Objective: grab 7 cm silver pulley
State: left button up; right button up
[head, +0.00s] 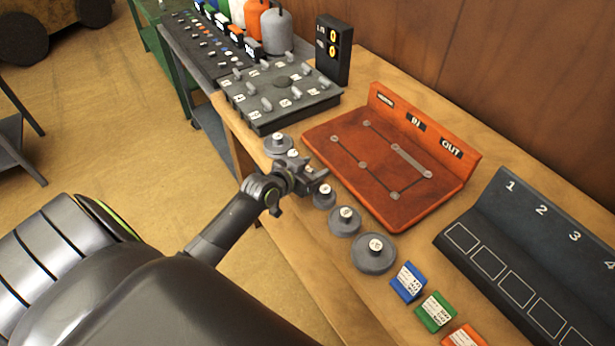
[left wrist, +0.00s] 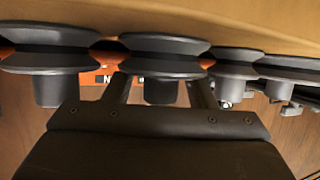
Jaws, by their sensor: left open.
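Several grey, silver-looking pulleys stand in a row along the bench's front edge, from a far one (head: 278,146) to a small one (head: 324,196), a middle one (head: 344,222) and the largest near one (head: 374,253). Their white top labels are too small to read, so I cannot tell which is 7 cm. My left gripper (head: 318,180) is open over the row and hides part of it. In the left wrist view, which appears upside down, its fingers (left wrist: 162,92) stand either side of the hub of one pulley (left wrist: 165,52). Contact is unclear. My right gripper is not in view.
A red-orange board (head: 340,155) with linked dots lies behind the row. A black numbered rack (head: 530,250) is at the right. Blue (head: 408,282), green (head: 435,311) and orange blocks sit at the near edge. A grey tray (head: 280,95) with pegs is at the far left.

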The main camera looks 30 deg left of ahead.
pick_arm(q)
jog(key=c, duration=1.1)
